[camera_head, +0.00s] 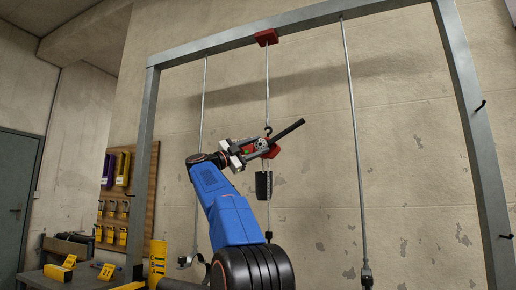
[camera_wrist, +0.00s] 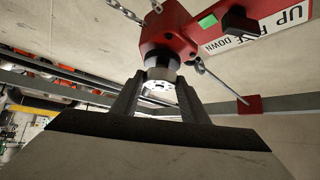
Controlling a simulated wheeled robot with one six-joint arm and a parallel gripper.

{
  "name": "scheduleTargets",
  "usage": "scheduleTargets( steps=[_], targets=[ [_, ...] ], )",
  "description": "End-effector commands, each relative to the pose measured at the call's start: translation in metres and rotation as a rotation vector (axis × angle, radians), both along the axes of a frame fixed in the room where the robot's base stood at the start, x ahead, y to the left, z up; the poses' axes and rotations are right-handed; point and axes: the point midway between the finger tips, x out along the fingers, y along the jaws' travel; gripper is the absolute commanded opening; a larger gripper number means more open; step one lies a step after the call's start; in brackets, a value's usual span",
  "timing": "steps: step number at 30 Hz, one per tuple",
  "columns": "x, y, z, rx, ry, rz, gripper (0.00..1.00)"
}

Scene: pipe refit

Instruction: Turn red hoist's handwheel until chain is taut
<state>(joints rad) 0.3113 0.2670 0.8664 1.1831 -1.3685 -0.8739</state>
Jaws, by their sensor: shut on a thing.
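The red hoist (camera_head: 273,153) hangs by a hook and line from the red bracket (camera_head: 266,37) on the overhead beam. In the wrist view, its red body (camera_wrist: 172,28) fills the top, with a green mark, a black knob (camera_wrist: 238,21) and a plate (camera_wrist: 285,22) reading "UP" and "DOWN". A black lever (camera_head: 288,132) sticks out up and right. My gripper (camera_wrist: 161,92) is shut on the silver handwheel (camera_wrist: 160,77), one finger on each side. A chain (camera_wrist: 125,10) shows at the top left; whether it is taut I cannot tell.
A black container (camera_head: 263,185) hangs below the hoist. Steel rods (camera_head: 352,140) hang on both sides inside the grey frame (camera_head: 473,130). A bench with yellow items (camera_head: 60,271) and a tool board (camera_head: 133,194) stand at left.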

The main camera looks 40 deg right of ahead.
Motion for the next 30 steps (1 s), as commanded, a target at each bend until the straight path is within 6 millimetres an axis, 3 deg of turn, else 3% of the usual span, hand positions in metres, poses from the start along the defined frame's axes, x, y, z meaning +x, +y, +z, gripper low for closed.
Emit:
scheduleTargets(
  steps=[12, 30],
  targets=[
    [0.0, 0.0, 0.0016, 0.072, -0.174, -0.003, 0.18],
    [-0.001, 0.0001, 0.0021, 0.092, -0.218, -0.005, 0.18]
  ],
)
